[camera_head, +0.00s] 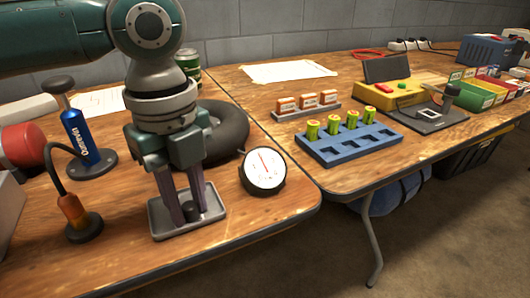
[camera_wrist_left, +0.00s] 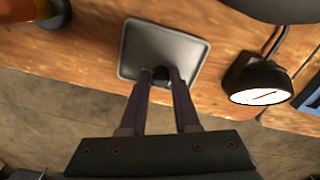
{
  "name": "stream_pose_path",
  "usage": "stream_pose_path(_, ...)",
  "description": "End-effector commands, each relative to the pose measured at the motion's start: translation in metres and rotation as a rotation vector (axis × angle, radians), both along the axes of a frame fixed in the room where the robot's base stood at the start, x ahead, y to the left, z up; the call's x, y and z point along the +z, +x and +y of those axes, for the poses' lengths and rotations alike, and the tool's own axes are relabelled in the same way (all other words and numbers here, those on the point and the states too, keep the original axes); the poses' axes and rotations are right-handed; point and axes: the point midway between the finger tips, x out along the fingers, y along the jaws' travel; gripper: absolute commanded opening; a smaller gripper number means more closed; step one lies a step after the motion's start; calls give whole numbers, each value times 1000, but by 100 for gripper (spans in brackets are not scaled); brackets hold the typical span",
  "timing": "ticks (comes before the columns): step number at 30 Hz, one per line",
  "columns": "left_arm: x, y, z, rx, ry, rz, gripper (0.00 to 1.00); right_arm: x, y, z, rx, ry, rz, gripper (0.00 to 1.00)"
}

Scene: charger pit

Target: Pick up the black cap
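The black cap (camera_head: 212,207) stands in a shallow grey metal tray (camera_head: 162,222) on the near table. It is small, dark and partly hidden by my fingers. In the left wrist view the cap (camera_wrist_left: 160,73) shows between my two fingertips, close to the tray's near edge. My left gripper (camera_head: 184,212) reaches down into the tray with its fingers apart, right at the cap. Small gaps seem to show beside the cap, so the fingers look open; contact is hard to make out. The left gripper (camera_wrist_left: 161,78) also fills the middle of the wrist view. My right gripper is out of view.
A round white dial gauge (camera_head: 263,170) stands right of the tray, and a black tyre (camera_head: 222,135) lies behind it. A blue pump (camera_head: 82,135) and an orange-handled tool (camera_head: 78,215) stand to the left. A blue battery rack (camera_head: 345,145) sits on the right table.

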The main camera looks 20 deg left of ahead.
Motion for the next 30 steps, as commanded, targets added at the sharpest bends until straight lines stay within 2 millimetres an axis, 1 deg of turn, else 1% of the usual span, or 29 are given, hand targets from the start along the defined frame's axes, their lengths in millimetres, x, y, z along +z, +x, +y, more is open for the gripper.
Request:
stream_pose_path(5,1,0,0,0,0,-1,30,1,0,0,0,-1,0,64)
stream_pose_path(13,1,0,0,1,0,-1,0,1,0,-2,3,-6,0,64)
stream_pose_path(26,1,0,0,1,0,-1,0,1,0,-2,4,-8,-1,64)
stream_pose_path(30,5,1,0,1,0,-1,0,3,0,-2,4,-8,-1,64)
